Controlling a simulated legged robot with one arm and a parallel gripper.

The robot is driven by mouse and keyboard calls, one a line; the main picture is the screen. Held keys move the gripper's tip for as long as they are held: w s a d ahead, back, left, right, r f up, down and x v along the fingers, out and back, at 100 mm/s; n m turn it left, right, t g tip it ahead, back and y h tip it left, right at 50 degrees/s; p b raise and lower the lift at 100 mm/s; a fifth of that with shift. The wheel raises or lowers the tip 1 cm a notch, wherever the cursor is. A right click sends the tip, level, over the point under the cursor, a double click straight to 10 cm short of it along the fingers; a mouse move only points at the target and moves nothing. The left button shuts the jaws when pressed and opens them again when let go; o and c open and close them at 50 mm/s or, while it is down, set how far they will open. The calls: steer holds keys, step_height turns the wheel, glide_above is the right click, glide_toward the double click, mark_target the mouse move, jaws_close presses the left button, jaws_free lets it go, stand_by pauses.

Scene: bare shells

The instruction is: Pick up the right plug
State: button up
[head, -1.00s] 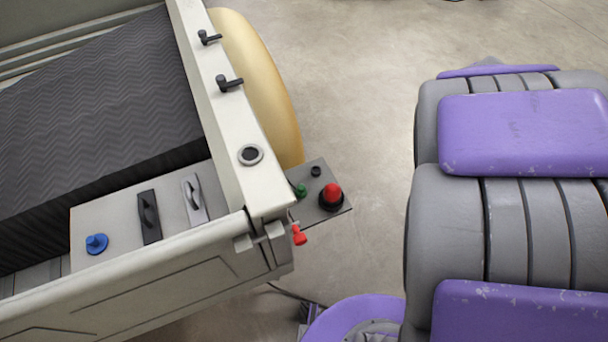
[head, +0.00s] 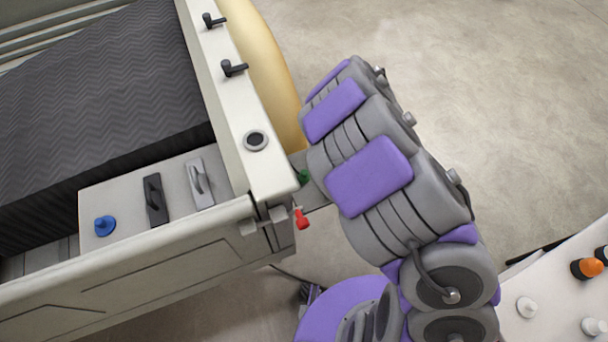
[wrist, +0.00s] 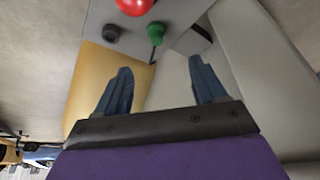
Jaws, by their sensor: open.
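Nothing in view is clearly marked as the right plug. A black handled piece (head: 155,199) and a light grey handled piece (head: 199,184) stand side by side on the pale panel of the cart, the grey one to the right. A blue knob-like piece (head: 105,226) is left of them. In the wrist view my gripper (wrist: 160,64) is open and empty, with its two dark fingers apart. Beyond the fingertips are a green button (wrist: 156,33), a black knob (wrist: 111,33) and part of a red button (wrist: 134,5). In the head view my arm hides the gripper.
The cart's pale rail (head: 238,130) carries two black levers and a round dark socket (head: 256,140). A white table (head: 560,295) at lower right holds an orange-and-black piece (head: 586,268) and white pegs. Floor at upper right is clear.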

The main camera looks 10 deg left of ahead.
steer(key=b, duration=0.3)
glide_toward(307, 173)
steer(key=x, duration=0.5)
steer(key=shift+s+d+f, duration=0.1)
steer(key=shift+s, duration=0.3)
steer(key=shift+w+b+x, duration=0.2)
steer(key=shift+b+x, duration=0.4)
steer(key=shift+x, duration=0.95)
steer(key=shift+w+b+x, duration=0.2)
steer(key=shift+b+x, duration=0.4)
steer(key=shift+x, duration=0.95)
steer(key=c, duration=1.1)
